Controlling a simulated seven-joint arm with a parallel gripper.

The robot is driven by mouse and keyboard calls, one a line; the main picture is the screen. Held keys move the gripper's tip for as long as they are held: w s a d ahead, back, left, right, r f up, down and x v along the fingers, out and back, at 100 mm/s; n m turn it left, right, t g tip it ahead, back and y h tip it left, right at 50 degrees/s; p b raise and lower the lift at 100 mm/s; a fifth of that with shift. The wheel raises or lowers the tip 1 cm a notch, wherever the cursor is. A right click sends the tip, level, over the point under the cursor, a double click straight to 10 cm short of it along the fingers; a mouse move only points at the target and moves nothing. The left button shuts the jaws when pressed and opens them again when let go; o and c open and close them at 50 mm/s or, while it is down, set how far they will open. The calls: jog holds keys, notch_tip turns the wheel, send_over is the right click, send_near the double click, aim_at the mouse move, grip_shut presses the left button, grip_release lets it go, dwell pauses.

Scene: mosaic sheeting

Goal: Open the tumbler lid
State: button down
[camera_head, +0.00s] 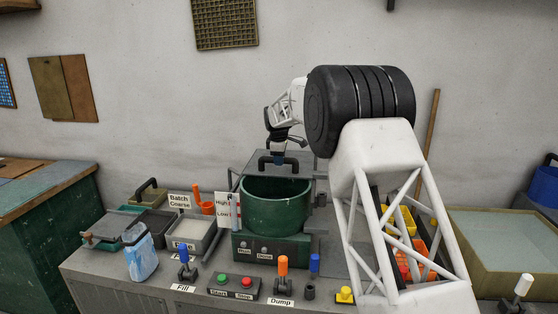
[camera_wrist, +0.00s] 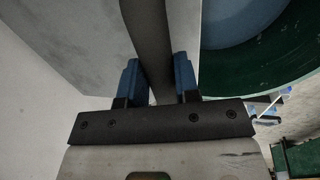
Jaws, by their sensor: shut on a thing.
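The tumbler (camera_head: 275,215) is a dark green drum on a grey bench, in the middle of the head view. Its lid (camera_head: 300,163) is a flat grey plate, raised and tilted up at the back of the drum. The lid (camera_wrist: 85,45) also fills the upper left of the wrist view, beside the drum's open rim (camera_wrist: 262,82). My gripper (camera_head: 278,157) is shut on the lid's black handle (camera_wrist: 150,40), with one blue fingertip on each side of the bar. The lid's hinge is hidden.
In front of the drum stand an orange-topped lever (camera_head: 283,265), a start/stop button box (camera_head: 234,287) and a blue-topped lever (camera_head: 185,262). A blue-and-white jug (camera_head: 140,253) and grey trays (camera_head: 192,233) stand at left. A wall is behind.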

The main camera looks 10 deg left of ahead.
jog(key=c, duration=0.8)
grip_release()
jog(key=shift+c, duration=0.2)
jog(key=shift+r, duration=0.1)
notch_tip(320, 180, up, 8)
jog(key=s, duration=0.1)
jog(key=shift+s+f, duration=0.25)
jog(key=shift+s, duration=0.05)
